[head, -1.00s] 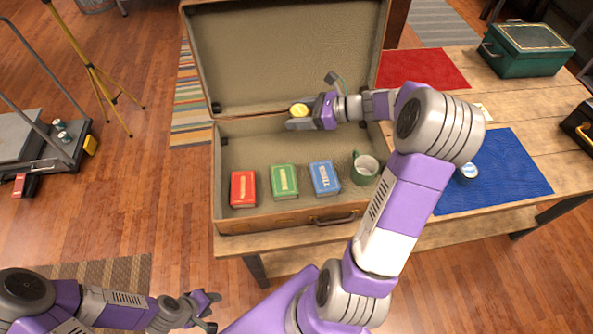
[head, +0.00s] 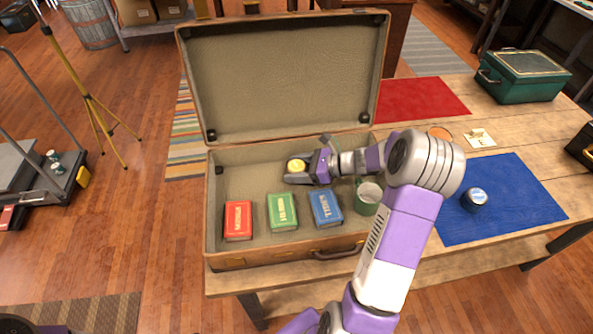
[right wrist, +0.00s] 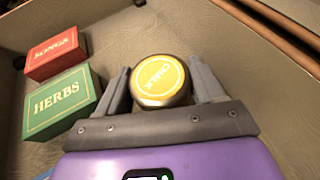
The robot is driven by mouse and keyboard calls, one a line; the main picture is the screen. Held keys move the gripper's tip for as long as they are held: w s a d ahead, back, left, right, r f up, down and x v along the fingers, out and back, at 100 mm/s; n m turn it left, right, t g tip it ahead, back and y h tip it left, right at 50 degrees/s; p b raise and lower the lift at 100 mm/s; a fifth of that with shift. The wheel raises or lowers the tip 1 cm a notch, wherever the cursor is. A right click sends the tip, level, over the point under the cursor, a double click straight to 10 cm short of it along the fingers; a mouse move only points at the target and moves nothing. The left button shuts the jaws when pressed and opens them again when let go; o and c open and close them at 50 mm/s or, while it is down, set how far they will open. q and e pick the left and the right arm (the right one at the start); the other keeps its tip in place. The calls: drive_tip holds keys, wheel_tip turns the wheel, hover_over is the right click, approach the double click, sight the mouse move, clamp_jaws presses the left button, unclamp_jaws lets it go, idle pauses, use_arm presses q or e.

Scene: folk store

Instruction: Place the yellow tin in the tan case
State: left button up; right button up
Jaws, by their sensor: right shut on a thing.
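The yellow tin (head: 297,165) is round with a yellow lid; in the right wrist view its lid (right wrist: 160,78) reads "CHALK". My right gripper (head: 297,172) is shut on it, with one finger on each side. The gripper and tin are inside the outline of the open tan case (head: 213,190), toward the back of its base. I cannot tell whether the tin touches the case floor. My left gripper is out of the head view; only a bit of my left arm shows at the bottom left.
In the case stand a red book (head: 238,220), a green book (head: 282,211), a blue book (head: 325,208) and a green mug (head: 367,198). The case floor left of the tin is clear. A green box (head: 525,76) stands behind.

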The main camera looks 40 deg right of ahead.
drive_tip(key=shift+r, duration=0.15)
drive_tip(key=o, duration=1.1)
drive_tip(key=shift+r, duration=0.1)
drive_tip(key=p+v, duration=0.3)
drive_tip(key=v, duration=0.9)
